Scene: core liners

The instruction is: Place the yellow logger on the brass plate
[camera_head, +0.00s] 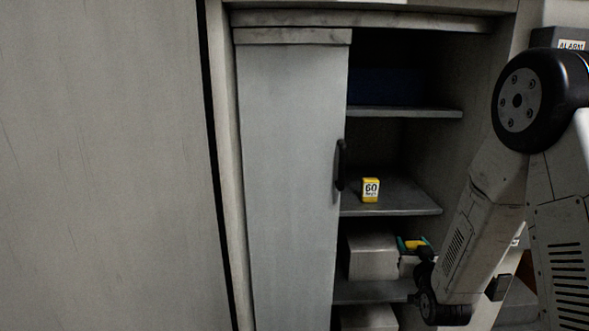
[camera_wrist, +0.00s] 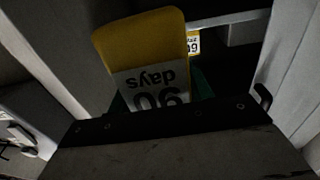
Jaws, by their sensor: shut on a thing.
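A yellow logger (camera_wrist: 140,40) with a white label fills the middle of the wrist view; its label is upside down, with "days" readable and the number partly cut off. My gripper (camera_head: 412,244) is shut on it, with green fingers at its sides. In the head view only a small yellow part of this logger (camera_head: 424,240) shows, in front of the cabinet's lower shelf. A second yellow logger (camera_head: 371,190), labelled "60 days", stands upright on the middle shelf; it also shows in the wrist view (camera_wrist: 194,42). I see no brass plate.
The middle shelf (camera_head: 410,202) has bare room around the standing logger. A grey door panel (camera_head: 290,180) with a dark handle (camera_head: 340,165) covers the cabinet's left side. Grey boxes (camera_head: 372,258) sit on the lower shelf. An upper shelf (camera_head: 405,112) holds a dark blue item (camera_head: 385,87).

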